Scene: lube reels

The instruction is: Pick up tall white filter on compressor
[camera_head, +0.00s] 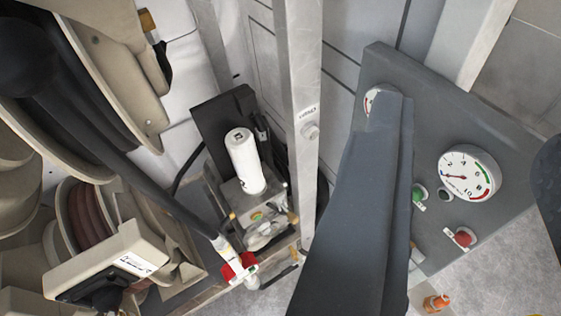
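The tall white filter (245,160) is a white cylinder with a small dark mark on its top. It stands upright on a grey metal block (243,203), in front of a dark panel (210,125), left of the middle of the picture. Its top and front side show clearly, and nothing touches it from above. I cannot make out my gripper's fingertips in this view, so its distance from the filter does not show.
A pale metal post (303,110) stands just right of the filter. A dark hose (130,165) slants down on the left, beside beige reels (110,65). A broad dark grey beam (365,200) and a gauge panel (440,125) fill the right. A red fitting (238,268) sits below the filter.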

